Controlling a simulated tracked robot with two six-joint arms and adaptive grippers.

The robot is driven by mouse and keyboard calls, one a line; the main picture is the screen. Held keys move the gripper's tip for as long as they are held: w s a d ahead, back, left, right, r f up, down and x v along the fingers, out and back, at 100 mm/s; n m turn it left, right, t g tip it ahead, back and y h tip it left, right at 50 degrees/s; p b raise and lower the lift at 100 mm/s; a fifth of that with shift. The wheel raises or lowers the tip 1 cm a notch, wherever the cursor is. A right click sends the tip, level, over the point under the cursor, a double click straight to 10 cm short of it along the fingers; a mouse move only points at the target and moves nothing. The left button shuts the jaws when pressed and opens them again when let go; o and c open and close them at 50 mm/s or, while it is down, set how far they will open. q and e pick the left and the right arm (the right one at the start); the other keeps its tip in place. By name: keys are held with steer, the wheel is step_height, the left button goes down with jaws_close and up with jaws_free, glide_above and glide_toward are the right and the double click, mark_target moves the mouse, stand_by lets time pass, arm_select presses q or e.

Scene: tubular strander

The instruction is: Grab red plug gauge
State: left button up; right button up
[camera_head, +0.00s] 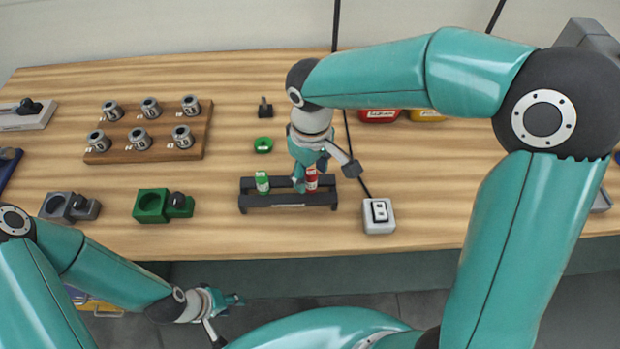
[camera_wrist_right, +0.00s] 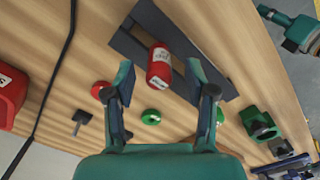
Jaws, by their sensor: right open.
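The red plug gauge (camera_head: 312,179) stands in a black rack (camera_head: 288,204), at the right of a green plug gauge (camera_head: 262,184). My right gripper (camera_head: 326,177) is over the rack with its fingers spread. In the right wrist view, the red plug gauge (camera_wrist_right: 160,66) lies in view between the two open fingers (camera_wrist_right: 158,82), with a gap on each side. It shows with its labelled side toward the camera. My left gripper (camera_head: 227,316) is low at the table's front edge, away from the rack, with its fingers apart and empty.
A green ring (camera_head: 263,145) lies behind the rack. A red ring (camera_wrist_right: 100,90) shows in the wrist view. A white switch box (camera_head: 379,216) stands right of the rack. A wooden block (camera_head: 150,155) with several metal parts and a green fixture (camera_head: 152,206) are at left.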

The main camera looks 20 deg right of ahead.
steer(key=shift+d+f, duration=0.1)
steer(key=shift+f, duration=1.35)
jaws_close()
steer(key=shift+r, duration=0.1)
